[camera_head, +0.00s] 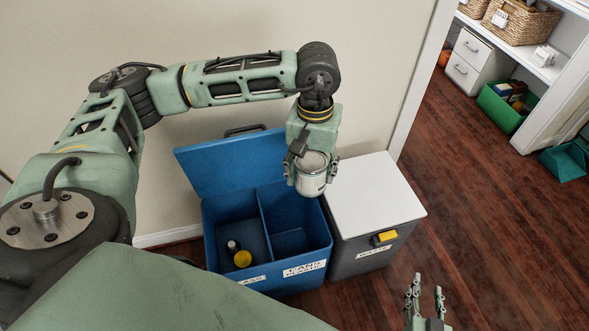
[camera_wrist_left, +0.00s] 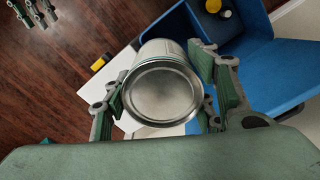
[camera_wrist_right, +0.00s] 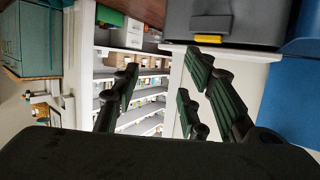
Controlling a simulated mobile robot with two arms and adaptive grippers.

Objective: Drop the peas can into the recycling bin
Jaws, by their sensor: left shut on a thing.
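A silver can with a pale label, which I take for the peas can (camera_head: 311,172), is held by my left gripper (camera_head: 311,165). In the left wrist view the can (camera_wrist_left: 162,92) sits between the two fingers, its round metal end facing the camera. It hangs above the right edge of the blue recycling bin (camera_head: 268,246), near the compartment labelled for cans. The bin's blue lid (camera_head: 228,160) is up. My right gripper (camera_head: 427,303) is low at the front right; in the right wrist view its fingers (camera_wrist_right: 165,95) are apart and empty.
A dark waste bin with a white top (camera_head: 372,195) and yellow latch stands right against the recycling bin. A dark and yellow item (camera_head: 241,257) lies in the left compartment. Shelves with baskets (camera_head: 520,20) and a green crate (camera_head: 502,108) are beyond the doorway.

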